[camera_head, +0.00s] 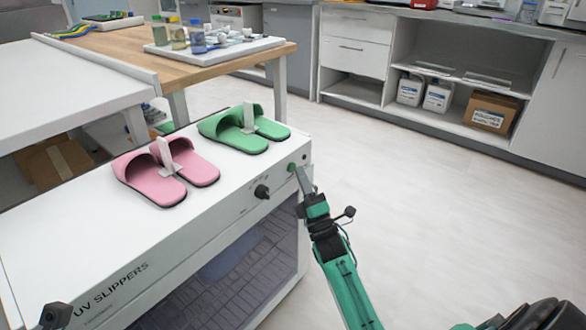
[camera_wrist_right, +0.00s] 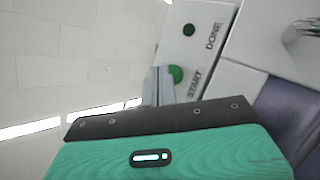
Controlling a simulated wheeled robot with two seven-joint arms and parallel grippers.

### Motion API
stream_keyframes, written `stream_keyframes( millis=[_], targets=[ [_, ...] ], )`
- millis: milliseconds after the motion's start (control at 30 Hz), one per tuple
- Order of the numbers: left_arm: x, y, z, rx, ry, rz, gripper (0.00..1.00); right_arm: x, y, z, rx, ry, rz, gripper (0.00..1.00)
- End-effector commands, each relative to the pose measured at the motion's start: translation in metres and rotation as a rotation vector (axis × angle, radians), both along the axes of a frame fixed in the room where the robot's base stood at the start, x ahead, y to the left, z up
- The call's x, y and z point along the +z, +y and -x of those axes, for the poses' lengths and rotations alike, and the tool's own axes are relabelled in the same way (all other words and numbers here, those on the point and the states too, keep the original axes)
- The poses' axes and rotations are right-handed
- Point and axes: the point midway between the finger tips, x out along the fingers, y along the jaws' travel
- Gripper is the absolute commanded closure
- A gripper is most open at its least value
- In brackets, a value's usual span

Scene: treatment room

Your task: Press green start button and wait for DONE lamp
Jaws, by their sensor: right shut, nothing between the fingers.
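The white UV slippers cabinet (camera_head: 130,255) has a green start button (camera_head: 291,167) at the right end of its front panel. In the right wrist view the round green button (camera_wrist_right: 176,74) sits beside the word START. The DONE lamp (camera_wrist_right: 189,30) is small, dark green and looks unlit. My right gripper (camera_head: 300,175) is shut and empty, with its tips at the start button. In the wrist view its fingers (camera_wrist_right: 158,76) overlap the button's edge; I cannot tell whether they touch or press it.
Pink slippers (camera_head: 165,175) and green slippers (camera_head: 243,130) stand on the cabinet top. A black knob (camera_head: 262,191) sticks out left of the button. A wooden table (camera_head: 120,42) with a tray (camera_head: 215,54) of bottles stands behind. The floor (camera_head: 410,190) to the right is clear.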

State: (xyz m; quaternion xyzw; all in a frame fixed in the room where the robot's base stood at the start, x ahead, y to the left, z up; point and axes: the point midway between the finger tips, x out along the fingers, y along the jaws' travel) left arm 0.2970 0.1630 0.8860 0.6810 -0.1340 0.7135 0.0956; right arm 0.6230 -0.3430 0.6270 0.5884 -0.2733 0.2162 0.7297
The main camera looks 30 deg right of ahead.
Motion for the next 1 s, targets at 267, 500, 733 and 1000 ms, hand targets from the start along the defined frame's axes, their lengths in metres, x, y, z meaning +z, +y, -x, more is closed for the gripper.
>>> stream_keyframes(
  millis=[267, 500, 733, 1000],
  targets=[
    [0.0005, 0.0005, 0.0002, 0.000, 0.000, 0.005, 0.47, 0.0001, 0.0000, 0.0000, 0.000, 0.000, 0.000, 1.00],
    [0.0020, 0.0011, 0.0005, 0.000, -0.006, 0.015, 0.47, 0.0000, 0.0009, -0.0021, 0.000, 0.000, 0.000, 1.00],
    [0.0031, 0.0012, 0.0008, 0.001, -0.011, 0.018, 0.47, 0.0003, 0.0020, -0.0046, -0.001, -0.001, 0.000, 1.00],
    [0.0017, 0.0007, 0.0007, 0.000, -0.010, 0.011, 0.47, 0.0005, 0.0033, -0.0076, 0.000, -0.001, -0.001, 1.00]
  ],
)
